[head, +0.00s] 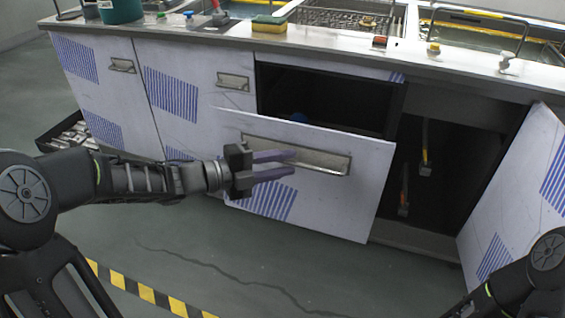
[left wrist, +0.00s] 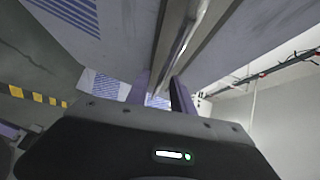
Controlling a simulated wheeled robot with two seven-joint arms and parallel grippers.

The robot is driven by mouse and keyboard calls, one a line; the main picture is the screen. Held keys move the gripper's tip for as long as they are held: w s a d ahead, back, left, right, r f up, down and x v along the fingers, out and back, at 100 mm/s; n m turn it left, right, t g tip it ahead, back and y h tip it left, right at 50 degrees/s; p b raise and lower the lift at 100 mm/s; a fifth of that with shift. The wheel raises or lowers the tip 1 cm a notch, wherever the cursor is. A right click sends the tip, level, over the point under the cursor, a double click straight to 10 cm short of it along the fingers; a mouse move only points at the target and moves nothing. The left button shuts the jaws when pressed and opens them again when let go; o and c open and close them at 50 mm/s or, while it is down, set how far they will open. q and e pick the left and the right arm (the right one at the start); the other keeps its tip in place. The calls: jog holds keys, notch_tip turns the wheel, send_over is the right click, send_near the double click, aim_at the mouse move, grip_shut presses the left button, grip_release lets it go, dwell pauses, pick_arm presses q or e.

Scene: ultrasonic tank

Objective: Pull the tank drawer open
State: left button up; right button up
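The tank drawer has a white front panel (head: 230,125) with blue striped film. It stands out from the cabinet, partly open, with a dark gap above it. Its long metal handle (head: 325,161) is set in the panel; in the left wrist view the handle (left wrist: 182,45) runs down towards the fingers. My left gripper (head: 294,163) is at the handle's left part, its two purple fingers apart with a visible gap. In the left wrist view the fingers (left wrist: 160,92) lie near the handle's end; whether they touch it is unclear. My right gripper is out of view.
An open cabinet door (head: 510,200) stands at the right beside a dark compartment holding hanging tools. The counter (head: 330,43) above carries a sponge (head: 269,24), a teal container (head: 120,10) and basins. The grey floor in front has a yellow-black stripe (head: 145,292).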

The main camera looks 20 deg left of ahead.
pick_arm(q)
jog(key=p+v, duration=0.2)
jog(key=v, duration=0.5)
jog(key=shift+s+a+r, duration=0.1)
jog(key=shift+s+a, duration=0.15)
jog(key=shift+a, duration=0.05)
dwell(0.5)
